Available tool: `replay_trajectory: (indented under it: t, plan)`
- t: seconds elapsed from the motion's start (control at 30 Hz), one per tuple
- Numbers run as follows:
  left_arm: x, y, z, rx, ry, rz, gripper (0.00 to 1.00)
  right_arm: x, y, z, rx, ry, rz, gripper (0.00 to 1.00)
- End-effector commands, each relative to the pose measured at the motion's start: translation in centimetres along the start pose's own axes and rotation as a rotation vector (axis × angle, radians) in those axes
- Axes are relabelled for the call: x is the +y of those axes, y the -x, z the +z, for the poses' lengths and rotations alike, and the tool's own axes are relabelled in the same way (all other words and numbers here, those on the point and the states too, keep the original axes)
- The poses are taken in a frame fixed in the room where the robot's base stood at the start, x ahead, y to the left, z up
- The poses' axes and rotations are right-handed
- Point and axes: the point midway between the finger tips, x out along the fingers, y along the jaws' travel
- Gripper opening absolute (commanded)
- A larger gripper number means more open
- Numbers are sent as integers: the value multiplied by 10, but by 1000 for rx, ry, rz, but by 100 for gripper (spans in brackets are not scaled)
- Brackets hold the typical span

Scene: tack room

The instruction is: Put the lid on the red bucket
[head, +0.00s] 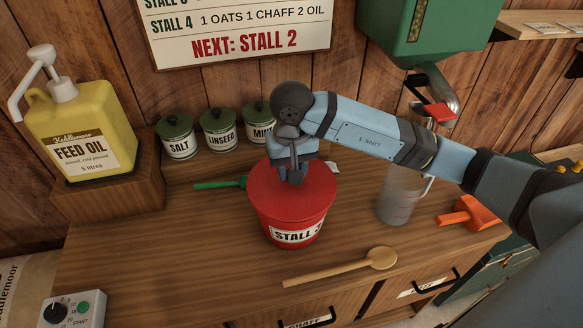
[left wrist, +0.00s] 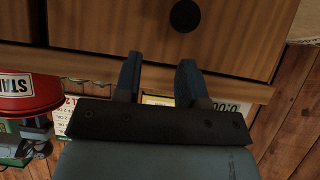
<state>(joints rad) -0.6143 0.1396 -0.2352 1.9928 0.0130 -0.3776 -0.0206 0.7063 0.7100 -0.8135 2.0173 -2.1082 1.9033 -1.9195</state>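The red bucket (head: 290,229) stands upright on the wooden counter, its white label reading STALL and a partly hidden digit. The red lid (head: 318,190) lies across the bucket's top and appears level and touching the rim. My right gripper (head: 296,178) reaches down to the middle of the lid; its fingers hide the lid's centre, so I cannot tell whether they grip. In the left wrist view, part of the bucket (left wrist: 17,84) shows upside down at the left edge. My left gripper (left wrist: 157,78) is open and empty, in front of wooden drawer fronts; it is out of the head view.
A wooden spoon (head: 330,267) lies in front of the bucket. A green-handled tool (head: 217,184) lies behind it. A clear jug (head: 397,200) and an orange scoop (head: 470,215) stand to the right. Tins (head: 177,138) and a feed oil jug (head: 80,135) are at the back left.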

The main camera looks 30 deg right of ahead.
Motion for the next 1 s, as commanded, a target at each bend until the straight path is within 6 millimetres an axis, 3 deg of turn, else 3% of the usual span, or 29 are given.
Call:
replay_trajectory:
  t: [0.8,0.83,0.87,1.0]
  plan:
    - [-1,-8,11,1,0,-1,37,0,-13,0,0,0,0,0]
    - [-1,-7,11,1,0,-1,37,0,-13,0,0,0,0,36]
    - [-1,-7,10,1,0,-1,37,0,-12,0,0,0,0,43]
    - [-1,-7,10,1,0,-1,37,0,-12,0,0,0,0,45]
